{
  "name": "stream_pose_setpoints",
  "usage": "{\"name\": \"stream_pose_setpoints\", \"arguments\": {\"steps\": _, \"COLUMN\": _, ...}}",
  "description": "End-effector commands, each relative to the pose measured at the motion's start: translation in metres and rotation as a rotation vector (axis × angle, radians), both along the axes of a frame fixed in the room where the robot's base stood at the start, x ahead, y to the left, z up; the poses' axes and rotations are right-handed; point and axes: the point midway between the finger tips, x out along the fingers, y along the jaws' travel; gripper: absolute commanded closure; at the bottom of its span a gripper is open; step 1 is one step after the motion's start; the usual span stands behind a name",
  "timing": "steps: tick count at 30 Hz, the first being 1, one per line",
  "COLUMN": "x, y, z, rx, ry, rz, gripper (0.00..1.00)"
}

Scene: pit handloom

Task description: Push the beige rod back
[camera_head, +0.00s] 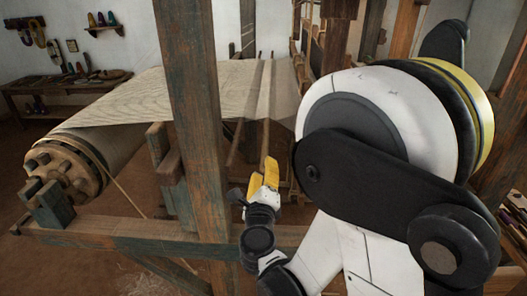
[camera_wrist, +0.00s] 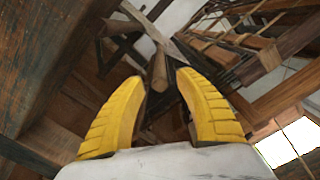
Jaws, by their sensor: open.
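My gripper (camera_head: 263,177) has yellow fingers and stands beside the loom frame, to the right of the thick front post. In the wrist view my gripper (camera_wrist: 160,80) is open, with a finger on each side and nothing held. A light brown rod (camera_wrist: 159,69), perhaps the beige rod, shows end-on beyond the gap between the fingertips. I cannot tell whether it touches them. In the head view, pale rods (camera_head: 265,88) run along the right side of the cloth; I cannot tell which is the same rod.
A worn wooden post (camera_head: 194,120) stands close left of my gripper. A low beam (camera_head: 120,238) crosses below. The cloth roller (camera_head: 75,163) and pale cloth (camera_head: 150,98) lie to the left. A tool bench (camera_head: 60,84) stands against the back wall.

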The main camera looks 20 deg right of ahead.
Motion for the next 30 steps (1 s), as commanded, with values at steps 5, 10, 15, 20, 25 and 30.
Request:
{"name": "stream_pose_setpoints", "arguments": {"steps": 5, "x": 0.035, "y": -0.013, "z": -0.001, "rx": 0.003, "ry": 0.0, "rz": -0.003, "gripper": 0.59}}
{"name": "stream_pose_setpoints", "arguments": {"steps": 10, "x": 0.064, "y": -0.022, "z": -0.001, "rx": 0.004, "ry": 0.0, "rz": -0.002, "gripper": 0.59}}
{"name": "stream_pose_setpoints", "arguments": {"steps": 15, "x": 0.081, "y": -0.027, "z": -0.001, "rx": 0.005, "ry": 0.0, "rz": -0.001, "gripper": 0.59}}
{"name": "stream_pose_setpoints", "arguments": {"steps": 20, "x": 0.085, "y": -0.028, "z": 0.0, "rx": 0.005, "ry": 0.0, "rz": 0.0, "gripper": 0.59}}
{"name": "stream_pose_setpoints", "arguments": {"steps": 25, "x": 0.085, "y": -0.028, "z": 0.0, "rx": 0.006, "ry": -0.001, "rz": 0.0, "gripper": 0.59}}
{"name": "stream_pose_setpoints", "arguments": {"steps": 30, "x": 0.085, "y": -0.028, "z": 0.0, "rx": 0.006, "ry": -0.001, "rz": 0.0, "gripper": 1.0}}
